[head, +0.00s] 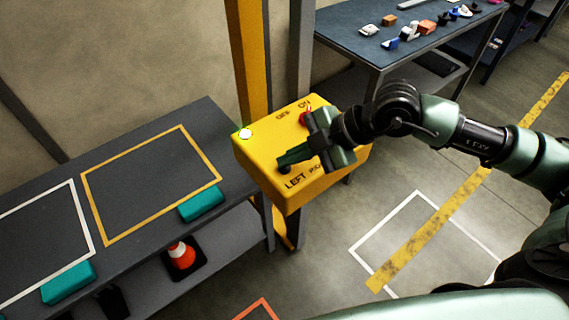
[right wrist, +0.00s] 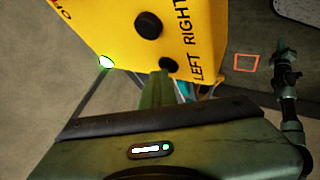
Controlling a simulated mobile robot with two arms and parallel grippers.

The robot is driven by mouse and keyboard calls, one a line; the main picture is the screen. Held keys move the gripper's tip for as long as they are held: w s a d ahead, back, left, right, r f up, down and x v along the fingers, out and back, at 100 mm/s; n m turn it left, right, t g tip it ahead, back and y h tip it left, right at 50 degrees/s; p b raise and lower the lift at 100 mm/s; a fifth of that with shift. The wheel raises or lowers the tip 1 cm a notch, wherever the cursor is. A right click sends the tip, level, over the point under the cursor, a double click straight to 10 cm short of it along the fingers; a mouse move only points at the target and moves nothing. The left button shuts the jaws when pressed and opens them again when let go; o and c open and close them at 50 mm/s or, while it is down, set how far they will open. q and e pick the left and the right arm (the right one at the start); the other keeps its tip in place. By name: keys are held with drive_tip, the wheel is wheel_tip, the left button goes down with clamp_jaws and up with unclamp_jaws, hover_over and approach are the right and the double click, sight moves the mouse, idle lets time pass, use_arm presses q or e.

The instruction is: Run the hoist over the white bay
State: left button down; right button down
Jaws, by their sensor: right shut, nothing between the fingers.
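A yellow control box (head: 262,152) stands on a post, marked OFF, ON, LEFT and RIGHT. It has a red knob (head: 305,117) and a lit white-green lamp (head: 245,134). My right gripper (head: 283,160) is shut and empty, its fingertips at the LEFT button. In the right wrist view the LEFT button (right wrist: 167,64) lies just ahead of the fingers; I cannot tell whether they touch. The RIGHT button (right wrist: 148,25) is clear of them. A white-outlined bay (head: 80,217) is on the bench at left, partly cut off.
A yellow-outlined bay (head: 95,207) adjoins it on the bench. Teal blocks (head: 201,203) lie at the bench's front edge. An orange cone (head: 182,255) sits on the shelf below. A second table (head: 345,22) with small parts stands behind. A white outline (head: 384,223) marks the floor.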

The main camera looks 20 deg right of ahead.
sight(289, 168)
drive_tip(key=shift+r, duration=0.1)
idle(0.3)
drive_tip(key=shift+r+p, duration=0.55)
drive_tip(key=shift+r, duration=0.2)
wheel_tip(289, 168, up, 5)
drive_tip(key=p, duration=0.3)
idle(0.9)
